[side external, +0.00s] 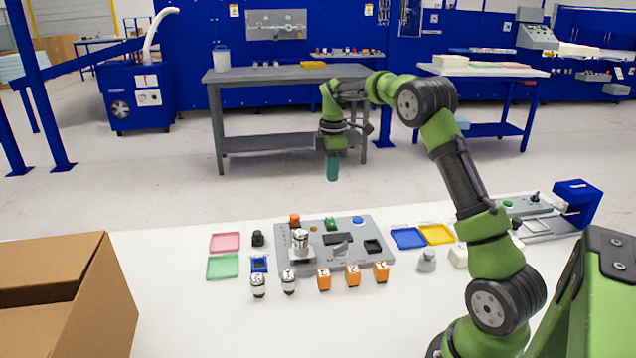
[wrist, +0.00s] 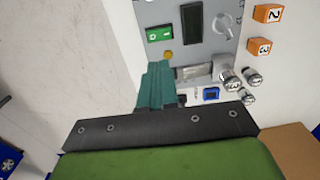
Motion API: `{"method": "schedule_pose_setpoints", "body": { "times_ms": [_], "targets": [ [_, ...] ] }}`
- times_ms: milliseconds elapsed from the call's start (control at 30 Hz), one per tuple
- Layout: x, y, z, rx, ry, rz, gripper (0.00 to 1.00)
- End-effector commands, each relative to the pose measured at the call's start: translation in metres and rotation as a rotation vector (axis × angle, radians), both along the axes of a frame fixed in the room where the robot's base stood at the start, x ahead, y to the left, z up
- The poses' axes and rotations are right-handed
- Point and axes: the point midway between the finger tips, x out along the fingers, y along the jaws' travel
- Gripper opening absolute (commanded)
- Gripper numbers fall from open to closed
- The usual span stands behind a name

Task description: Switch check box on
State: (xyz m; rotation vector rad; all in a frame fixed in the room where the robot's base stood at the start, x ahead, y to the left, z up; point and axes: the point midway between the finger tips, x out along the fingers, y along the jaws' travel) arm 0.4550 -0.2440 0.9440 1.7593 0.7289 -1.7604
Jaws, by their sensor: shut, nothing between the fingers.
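A grey control panel (side external: 373,234) lies on the white table. The fingers hide part of the panel there. I cannot tell which part is the check box or its state.
Orange numbered cubes (side external: 353,275) and metal cylinders (side external: 258,286) stand in front of the panel. Pink (side external: 225,243) and green trays (side external: 222,266) lie left, blue (side external: 408,238) and yellow trays (side external: 437,234) right. A cardboard box (side external: 105,305) stands at far left.

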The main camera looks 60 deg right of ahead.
Motion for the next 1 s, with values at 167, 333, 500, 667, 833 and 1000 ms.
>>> {"method": "schedule_pose_setpoints", "body": {
  "times_ms": [167,333,500,667,833,1000],
  "targets": [
    [0.000,0.000,0.013,0.001,-0.001,-0.001,0.00],
    [0.000,0.000,0.014,0.000,0.000,-0.001,0.00],
    [0.000,0.000,0.014,0.001,0.001,-0.001,0.00],
    [-0.006,0.005,0.014,0.004,0.001,-0.002,0.00],
    [-0.008,0.010,0.013,0.003,0.001,-0.002,0.00],
    [-0.008,0.010,0.013,0.001,0.001,-0.001,0.00]
  ]
}}
